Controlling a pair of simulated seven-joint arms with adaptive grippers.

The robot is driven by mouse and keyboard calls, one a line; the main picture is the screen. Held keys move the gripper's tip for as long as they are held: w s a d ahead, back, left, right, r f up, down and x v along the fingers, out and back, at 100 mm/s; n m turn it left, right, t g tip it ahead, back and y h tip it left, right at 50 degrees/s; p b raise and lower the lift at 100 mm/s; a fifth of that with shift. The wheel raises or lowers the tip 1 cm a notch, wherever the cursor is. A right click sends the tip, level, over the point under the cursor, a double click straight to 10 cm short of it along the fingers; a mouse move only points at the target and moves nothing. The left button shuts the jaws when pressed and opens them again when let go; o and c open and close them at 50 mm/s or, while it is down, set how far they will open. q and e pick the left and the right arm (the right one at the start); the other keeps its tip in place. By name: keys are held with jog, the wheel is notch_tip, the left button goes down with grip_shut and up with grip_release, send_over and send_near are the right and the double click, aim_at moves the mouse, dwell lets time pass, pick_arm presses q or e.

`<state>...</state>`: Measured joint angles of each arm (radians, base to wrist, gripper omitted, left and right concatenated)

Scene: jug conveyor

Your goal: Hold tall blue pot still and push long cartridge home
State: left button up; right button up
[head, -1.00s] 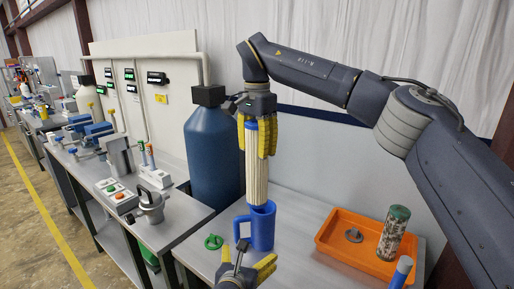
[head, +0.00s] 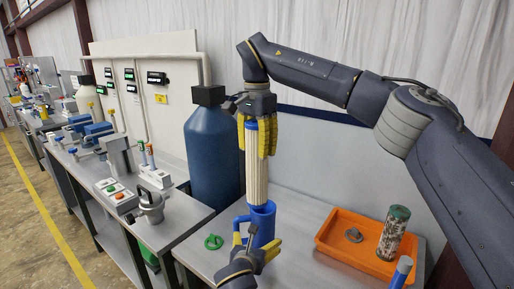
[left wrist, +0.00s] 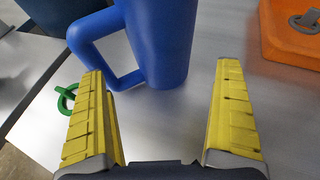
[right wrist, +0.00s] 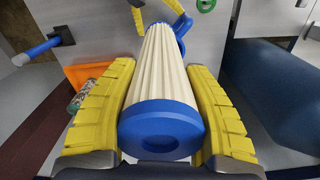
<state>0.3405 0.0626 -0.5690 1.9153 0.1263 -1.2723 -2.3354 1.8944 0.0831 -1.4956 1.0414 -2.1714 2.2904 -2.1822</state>
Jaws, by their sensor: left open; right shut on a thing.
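The tall blue pot (head: 262,222) stands upright on the steel bench, its handle on the left. The long cartridge (head: 257,175), cream and pleated with a blue end cap, stands upright with its lower end at the pot's mouth; how deep it sits is hidden. My right gripper (head: 258,138) is shut on the cartridge near its top; the right wrist view shows the blue cap (right wrist: 160,128) between the fingers. My left gripper (head: 255,248) is open, low in front of the pot. In the left wrist view the pot (left wrist: 165,40) is just beyond the spread fingers.
A green ring (head: 213,242) lies left of the pot. An orange tray (head: 335,246) at right holds a grey part (head: 354,235) and a dirty cartridge (head: 393,232). A blue-ended tool (head: 403,265) is at front right. A large dark blue tank (head: 212,155) stands behind left.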

pick_arm(q)
jog(key=shift+w+d+f, duration=0.15)
jog(key=shift+w+f, duration=0.05)
jog(key=shift+w, duration=0.4)
grip_shut()
dwell(0.7)
jog(key=c, duration=2.1)
grip_release()
jog(key=shift+c, duration=0.2)
jog(key=o, duration=2.1)
grip_shut()
jog(key=shift+f, duration=0.45)
